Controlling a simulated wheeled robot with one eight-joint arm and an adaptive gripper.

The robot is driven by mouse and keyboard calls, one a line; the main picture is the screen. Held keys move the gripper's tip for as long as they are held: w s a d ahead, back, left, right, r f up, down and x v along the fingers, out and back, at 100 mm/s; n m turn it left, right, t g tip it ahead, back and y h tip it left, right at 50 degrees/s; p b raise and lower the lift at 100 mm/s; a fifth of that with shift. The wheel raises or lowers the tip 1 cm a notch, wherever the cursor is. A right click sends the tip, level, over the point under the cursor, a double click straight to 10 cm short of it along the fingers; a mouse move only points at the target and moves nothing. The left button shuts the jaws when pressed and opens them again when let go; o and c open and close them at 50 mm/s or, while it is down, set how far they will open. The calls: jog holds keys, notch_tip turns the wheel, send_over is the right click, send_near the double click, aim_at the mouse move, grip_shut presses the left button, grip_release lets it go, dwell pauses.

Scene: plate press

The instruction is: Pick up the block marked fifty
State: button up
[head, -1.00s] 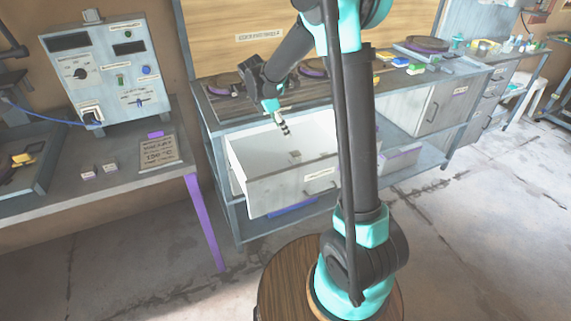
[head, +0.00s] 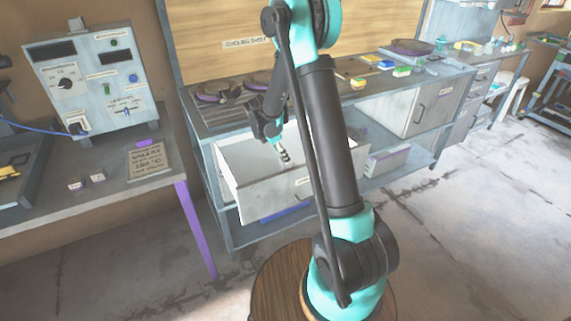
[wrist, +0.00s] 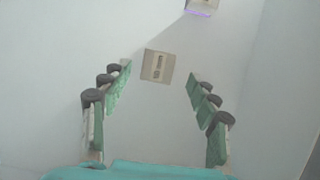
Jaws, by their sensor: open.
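My gripper (head: 285,157) is open and empty, reaching down into the open white drawer (head: 265,186). In the wrist view, my gripper (wrist: 160,108) has its fingers spread wide to either side. A small beige block (wrist: 157,66) with a dark mark lies on the drawer floor, just beyond the fingertips and roughly centred between them. It is slightly turned, and the mark is too blurred to read. A second pale object with a purple edge (wrist: 201,7) is cut off at the top of the wrist view. In the head view I cannot make out the block clearly near my gripper.
The drawer walls rise around my gripper. The bench (head: 205,118) above holds dark round plates and coloured blocks (head: 402,72). On the left table, two small pale blocks (head: 94,178) lie near a sign plate (head: 148,161) and a control box (head: 85,80).

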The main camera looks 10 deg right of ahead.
jog(key=x, duration=0.4)
jog(key=shift+w+f, duration=0.1)
jog(key=shift+w, duration=0.1)
grip_shut()
